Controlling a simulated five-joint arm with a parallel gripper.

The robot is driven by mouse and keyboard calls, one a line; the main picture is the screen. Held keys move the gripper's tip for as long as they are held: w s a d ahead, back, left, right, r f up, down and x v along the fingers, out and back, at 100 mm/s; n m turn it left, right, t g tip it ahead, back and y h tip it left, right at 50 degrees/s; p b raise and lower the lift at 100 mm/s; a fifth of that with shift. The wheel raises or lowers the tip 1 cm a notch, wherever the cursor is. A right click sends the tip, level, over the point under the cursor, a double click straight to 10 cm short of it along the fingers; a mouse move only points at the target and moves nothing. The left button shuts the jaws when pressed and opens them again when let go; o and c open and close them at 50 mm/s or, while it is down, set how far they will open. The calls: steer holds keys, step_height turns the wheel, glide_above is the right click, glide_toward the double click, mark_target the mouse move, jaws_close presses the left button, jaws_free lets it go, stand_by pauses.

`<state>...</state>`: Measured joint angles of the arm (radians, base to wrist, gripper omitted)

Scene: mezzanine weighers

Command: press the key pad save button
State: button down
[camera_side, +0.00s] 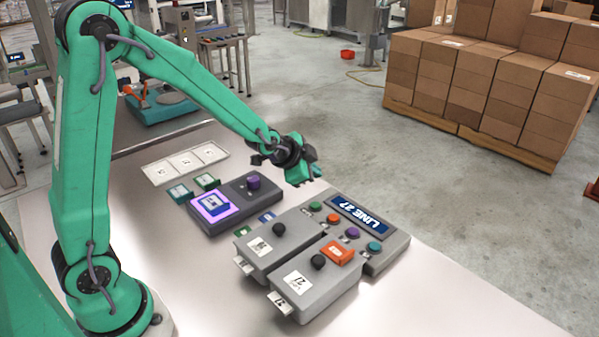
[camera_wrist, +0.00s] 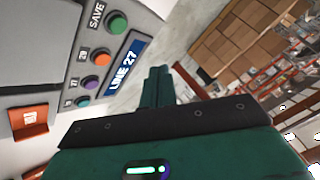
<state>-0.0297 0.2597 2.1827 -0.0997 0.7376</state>
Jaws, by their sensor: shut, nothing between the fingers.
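The key pad (camera_side: 392,242) is a grey box with a blue "LINE 27" display and a row of round buttons in green, orange, purple and teal. The green button (camera_wrist: 117,22) has the label SAVE beside it in the wrist view. In the side view the green button (camera_side: 315,206) is at the far left end of the row. My gripper (camera_side: 303,180) is shut and empty, above and a little behind that end of the pad, apart from it. In the wrist view my gripper's fingers (camera_wrist: 158,75) point past the display's side.
Two grey boxes with black knobs (camera_side: 279,229) stand in front of the pad. A dark device with a purple knob (camera_side: 253,183) and a lit purple plate is left. White trays (camera_side: 186,164) lie farther left. Stacked cartons (camera_side: 490,80) stand beyond the table.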

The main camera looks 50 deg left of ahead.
mark_target(312, 206)
steer(key=shift+f, duration=3.55)
steer(key=shift+f, duration=0.85)
stand_by(0.6)
steer(key=shift+r, duration=0.85)
steer(key=shift+r, duration=0.15)
steer(key=shift+r, duration=2.4)
